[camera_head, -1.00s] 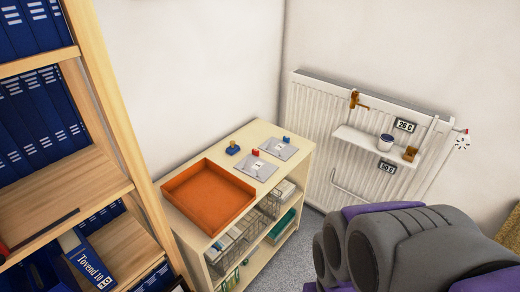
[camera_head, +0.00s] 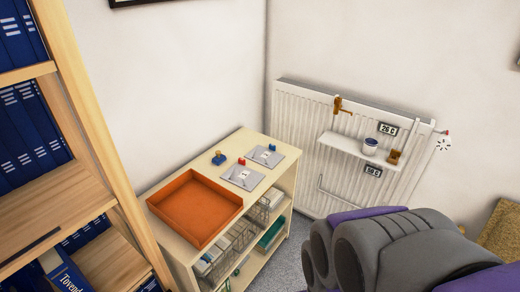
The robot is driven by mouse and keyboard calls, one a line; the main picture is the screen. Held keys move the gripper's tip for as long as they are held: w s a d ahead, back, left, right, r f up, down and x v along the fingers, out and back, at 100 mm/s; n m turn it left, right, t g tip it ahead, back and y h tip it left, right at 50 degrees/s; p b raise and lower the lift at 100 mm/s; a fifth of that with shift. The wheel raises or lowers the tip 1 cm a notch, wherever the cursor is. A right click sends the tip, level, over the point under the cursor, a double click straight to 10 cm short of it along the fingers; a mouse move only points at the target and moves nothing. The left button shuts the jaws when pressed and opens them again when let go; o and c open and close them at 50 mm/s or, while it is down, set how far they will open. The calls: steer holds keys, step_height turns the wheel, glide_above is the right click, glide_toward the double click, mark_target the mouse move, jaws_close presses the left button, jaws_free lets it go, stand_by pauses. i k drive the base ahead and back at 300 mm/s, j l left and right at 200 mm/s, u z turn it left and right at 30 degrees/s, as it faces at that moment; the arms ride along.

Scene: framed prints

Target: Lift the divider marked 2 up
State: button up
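Two flat grey plates lie on top of the low cream cabinet (camera_head: 262,187). The nearer plate (camera_head: 238,181) has a pale label and a red knob (camera_head: 242,162) at its back edge. The farther plate (camera_head: 261,162) has a pale label and a blue knob (camera_head: 271,148). The marks on both labels are too small to read, so I cannot tell which divider is marked 2. My gripper is not in view. Grey and purple links of my arm fill the lower right, apart from the cabinet.
An orange tray (camera_head: 222,232) and a small blue and yellow object (camera_head: 218,158) sit on the cabinet. Wire baskets (camera_head: 240,238) are below. A bookcase (camera_head: 92,120) with blue binders stands left; a radiator (camera_head: 300,150) with a small shelf (camera_head: 345,146) stands right.

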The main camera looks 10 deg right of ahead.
mark_target(262, 155)
steer(key=i+l, duration=0.4)
steer(key=i+l+z, duration=0.1)
steer(key=i+l, duration=0.25)
steer(key=i, duration=0.3)
steer(key=i+l, duration=0.35)
steer(key=i, duration=0.2)
steer(key=i+l, duration=0.35)
steer(key=i, duration=0.15)
steer(key=l+z, duration=0.05)
